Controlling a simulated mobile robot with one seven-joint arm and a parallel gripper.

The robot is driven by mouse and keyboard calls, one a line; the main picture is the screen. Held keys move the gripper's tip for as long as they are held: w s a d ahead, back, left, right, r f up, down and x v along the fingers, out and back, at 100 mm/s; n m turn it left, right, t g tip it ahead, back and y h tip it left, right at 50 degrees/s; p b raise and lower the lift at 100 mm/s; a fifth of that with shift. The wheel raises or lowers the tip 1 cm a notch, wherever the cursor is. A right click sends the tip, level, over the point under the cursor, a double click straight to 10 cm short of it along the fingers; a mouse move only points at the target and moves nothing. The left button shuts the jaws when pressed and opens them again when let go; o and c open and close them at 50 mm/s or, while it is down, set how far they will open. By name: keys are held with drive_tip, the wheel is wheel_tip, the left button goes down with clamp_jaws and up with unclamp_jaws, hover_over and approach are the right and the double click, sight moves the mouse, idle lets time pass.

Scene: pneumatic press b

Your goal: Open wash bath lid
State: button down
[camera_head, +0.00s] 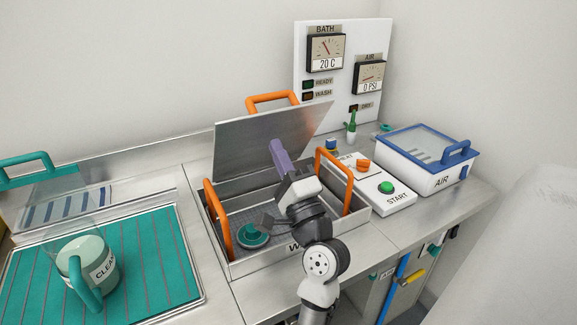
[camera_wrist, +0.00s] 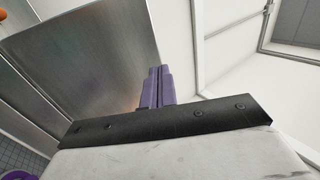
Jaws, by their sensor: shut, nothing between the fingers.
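The wash bath lid (camera_head: 265,137) is a grey metal plate with an orange handle (camera_head: 272,99) on its far side. It stands raised and tilted at the back of the wash bath (camera_head: 262,264), so the bath's inside shows. My gripper (camera_head: 277,148) has purple fingers that are shut and empty. It is just in front of the lid's inner face; I cannot tell whether it touches. In the wrist view, the shut fingers (camera_wrist: 157,86) point along a metal surface, which looks like the lid (camera_wrist: 95,60).
Two orange upright handles (camera_head: 216,222) (camera_head: 335,178) stand at the bath's sides, with a teal part (camera_head: 252,236) inside. A panel with buttons (camera_head: 386,188) and a blue-rimmed AIR box (camera_head: 427,165) are right. A CLEAN jug (camera_head: 88,262) stands left on a teal mat (camera_head: 150,262).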

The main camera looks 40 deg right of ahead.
sight(261, 115)
drive_tip(key=p+x, duration=0.1)
drive_tip(key=x, duration=0.5)
drive_tip(key=shift+w+p, duration=0.1)
drive_tip(key=shift+p, duration=0.25)
drive_tip(key=shift+d, duration=0.1)
